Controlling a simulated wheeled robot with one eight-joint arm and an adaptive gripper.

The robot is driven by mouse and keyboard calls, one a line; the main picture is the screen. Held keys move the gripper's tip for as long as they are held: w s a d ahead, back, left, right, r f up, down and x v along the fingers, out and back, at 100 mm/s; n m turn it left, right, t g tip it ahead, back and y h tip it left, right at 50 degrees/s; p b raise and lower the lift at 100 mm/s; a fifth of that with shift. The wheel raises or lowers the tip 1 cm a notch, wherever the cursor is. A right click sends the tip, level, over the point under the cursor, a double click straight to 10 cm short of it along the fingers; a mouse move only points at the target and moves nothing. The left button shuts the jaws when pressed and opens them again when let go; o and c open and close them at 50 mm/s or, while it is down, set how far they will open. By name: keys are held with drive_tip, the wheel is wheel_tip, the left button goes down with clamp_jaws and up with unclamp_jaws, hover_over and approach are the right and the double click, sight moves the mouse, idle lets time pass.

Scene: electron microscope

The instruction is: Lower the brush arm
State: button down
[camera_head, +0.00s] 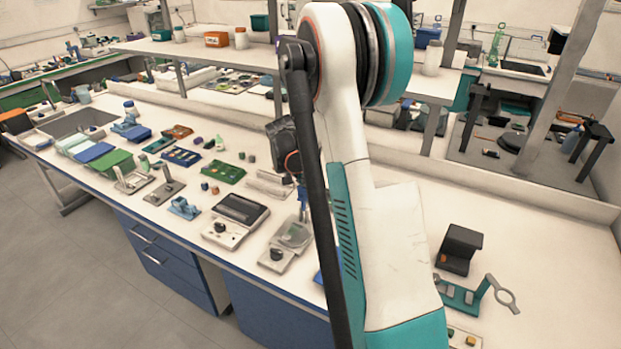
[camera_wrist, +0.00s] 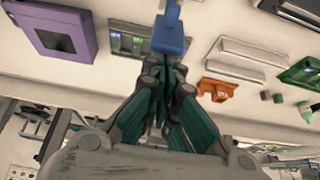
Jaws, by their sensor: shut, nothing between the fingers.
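My gripper (camera_wrist: 165,72) shows in the wrist view with its green-padded fingers brought together and nothing visible between them. A blue upright part (camera_wrist: 170,36), possibly the brush arm, stands just beyond the fingertips; I cannot tell whether they touch it. In the head view, a slim blue upright part (camera_head: 303,196) shows beside my arm, above a small pale device with a clear, dish-like top (camera_head: 295,234). I cannot tell for sure which part is the brush arm. My fingertips are not clear in the head view, where my arm covers part of the bench.
A device with a dark screen (camera_head: 243,208) stands left of the clear-topped device. Green trays (camera_head: 222,171) and small parts lie farther left. The wrist view shows a purple-framed device (camera_wrist: 88,42) and an orange block (camera_wrist: 217,89).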

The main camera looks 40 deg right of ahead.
sight(300, 196)
drive_tip(key=shift+t+h, duration=0.3)
drive_tip(key=shift+h, duration=0.6)
drive_tip(key=a, duration=0.2)
drive_tip(key=s+a+f+b, duration=0.1)
drive_tip(key=a, duration=0.1)
drive_tip(key=s+a+b, duration=0.1)
drive_tip(key=a, duration=0.1)
drive_tip(key=shift+f, duration=0.2)
drive_tip(key=shift+s, duration=0.1)
drive_tip(key=shift+r, duration=0.1)
drive_tip(key=shift+r+p, duration=0.45)
drive_tip(key=shift+r, duration=0.35)
drive_tip(key=shift+f, duration=0.15)
